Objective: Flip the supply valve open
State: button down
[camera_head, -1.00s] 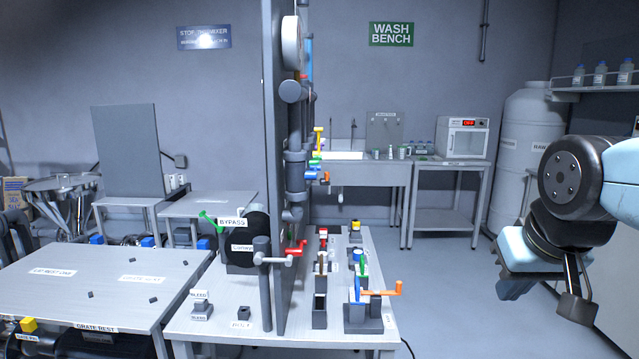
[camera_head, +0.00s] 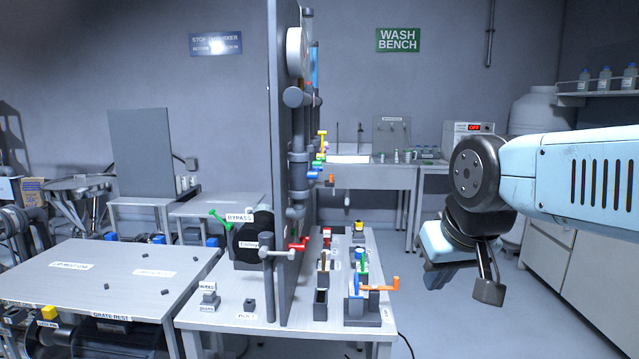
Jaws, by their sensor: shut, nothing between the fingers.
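An upright grey panel (camera_head: 280,180) stands on the bench, seen nearly edge-on. Several valves with coloured handles are on its piping: a yellow handle (camera_head: 322,140), a blue handle (camera_head: 313,175) and a red handle (camera_head: 298,243). A green handle (camera_head: 218,217) is by the BYPASS label on the left side. No readable label shows which valve is the supply valve. My gripper (camera_head: 488,291) hangs in the air to the right of the panel and bench, shut and empty, clear of all valves.
The bench (camera_head: 235,317) under the panel carries small racks with coloured-handled tools (camera_head: 362,312), including an orange handle (camera_head: 380,286) jutting right. A low grey table (camera_head: 100,275) stands at left. The wash bench (camera_head: 375,172) is behind. Open floor lies right of the bench.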

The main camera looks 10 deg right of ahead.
aim_at(314, 174)
jog(key=z, duration=0.05)
jog(key=i, duration=1)
jog(key=u, duration=0.05)
